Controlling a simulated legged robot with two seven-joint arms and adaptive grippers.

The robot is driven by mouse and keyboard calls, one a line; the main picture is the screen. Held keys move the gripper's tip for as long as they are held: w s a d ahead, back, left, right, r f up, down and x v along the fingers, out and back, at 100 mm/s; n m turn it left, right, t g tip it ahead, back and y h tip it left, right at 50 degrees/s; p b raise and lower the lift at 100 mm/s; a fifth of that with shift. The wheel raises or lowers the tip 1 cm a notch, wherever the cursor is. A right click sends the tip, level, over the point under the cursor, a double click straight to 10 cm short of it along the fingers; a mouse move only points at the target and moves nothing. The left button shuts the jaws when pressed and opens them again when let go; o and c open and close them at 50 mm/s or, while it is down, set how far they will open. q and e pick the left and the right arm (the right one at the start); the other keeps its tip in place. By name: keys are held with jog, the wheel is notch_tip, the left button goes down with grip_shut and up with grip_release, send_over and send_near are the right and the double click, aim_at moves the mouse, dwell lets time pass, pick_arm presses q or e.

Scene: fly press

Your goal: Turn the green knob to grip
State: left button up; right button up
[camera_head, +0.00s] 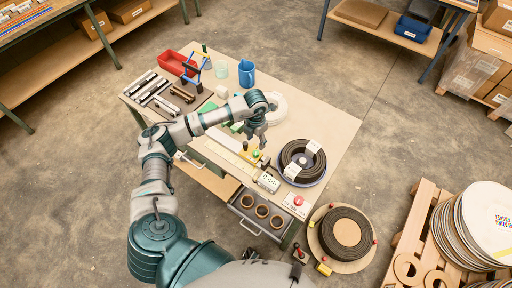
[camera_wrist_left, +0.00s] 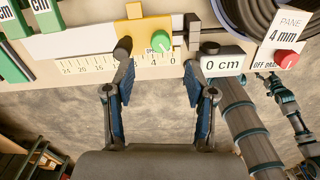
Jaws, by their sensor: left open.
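The green knob (camera_head: 256,154) sits on a yellow block near the right end of the ruled rail on the workbench. In the left wrist view the round green knob (camera_wrist_left: 160,40) has a white mark on its face. My left gripper (camera_head: 256,145) is just over the knob in the head view. In the left wrist view the open left gripper (camera_wrist_left: 158,48) has one finger to each side of the knob. Whether the pads touch it cannot be told; a clear gap shows at each side. My right gripper cannot be made out in either view.
A "0 cm" display (camera_wrist_left: 221,64) stands right of the knob. Beyond it are a dark coil (camera_head: 301,161) and a red button (camera_wrist_left: 286,59). An open drawer (camera_head: 258,217) with rings juts out at the front.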

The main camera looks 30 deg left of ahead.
pick_arm(q)
notch_tip(320, 180, up, 4)
jog(key=shift+f, duration=0.1)
dwell(0.5)
